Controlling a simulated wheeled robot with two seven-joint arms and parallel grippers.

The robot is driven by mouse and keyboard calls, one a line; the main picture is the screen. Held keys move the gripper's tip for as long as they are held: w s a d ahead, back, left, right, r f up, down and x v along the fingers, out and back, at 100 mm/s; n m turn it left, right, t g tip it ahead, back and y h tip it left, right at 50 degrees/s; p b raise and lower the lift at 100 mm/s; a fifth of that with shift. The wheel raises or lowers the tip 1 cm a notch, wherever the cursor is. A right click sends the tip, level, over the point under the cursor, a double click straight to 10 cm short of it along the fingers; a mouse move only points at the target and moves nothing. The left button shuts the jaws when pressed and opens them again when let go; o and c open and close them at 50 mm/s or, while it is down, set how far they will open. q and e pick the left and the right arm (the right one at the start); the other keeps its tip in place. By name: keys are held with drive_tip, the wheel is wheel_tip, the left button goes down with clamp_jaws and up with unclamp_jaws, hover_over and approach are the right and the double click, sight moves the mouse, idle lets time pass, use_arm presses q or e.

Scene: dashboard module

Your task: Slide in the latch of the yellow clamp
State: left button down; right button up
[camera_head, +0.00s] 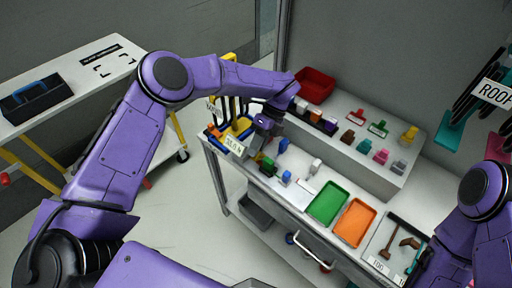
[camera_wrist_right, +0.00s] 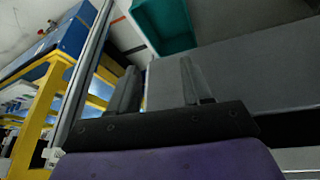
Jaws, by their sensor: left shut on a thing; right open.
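The yellow clamp (camera_head: 410,133) stands at the right end of the raised grey shelf, behind other coloured clamps; its latch is too small to make out. My left gripper (camera_head: 266,148) points down over the left part of the workbench, far to the left of the yellow clamp. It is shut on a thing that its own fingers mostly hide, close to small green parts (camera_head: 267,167). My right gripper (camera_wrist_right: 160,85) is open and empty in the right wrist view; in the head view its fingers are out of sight.
A green tray (camera_head: 328,203) and an orange tray (camera_head: 355,222) lie on the workbench (camera_head: 272,184). A red bin (camera_head: 315,85) stands at the back. Small blue parts (camera_head: 287,177) and a white part (camera_head: 315,166) lie near my left gripper. Hand tools (camera_head: 394,240) lie at the right.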

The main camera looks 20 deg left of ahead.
use_arm(q)
drive_tip(key=shift+w, duration=0.1)
idle(0.3)
drive_tip(key=c, duration=1)
unclamp_jaws()
drive_tip(key=shift+c, duration=0.2)
drive_tip(key=shift+w+r, duration=0.15)
drive_tip(key=b+v, duration=0.1)
drive_tip(key=v, duration=0.9)
drive_tip(key=shift+r, duration=0.1)
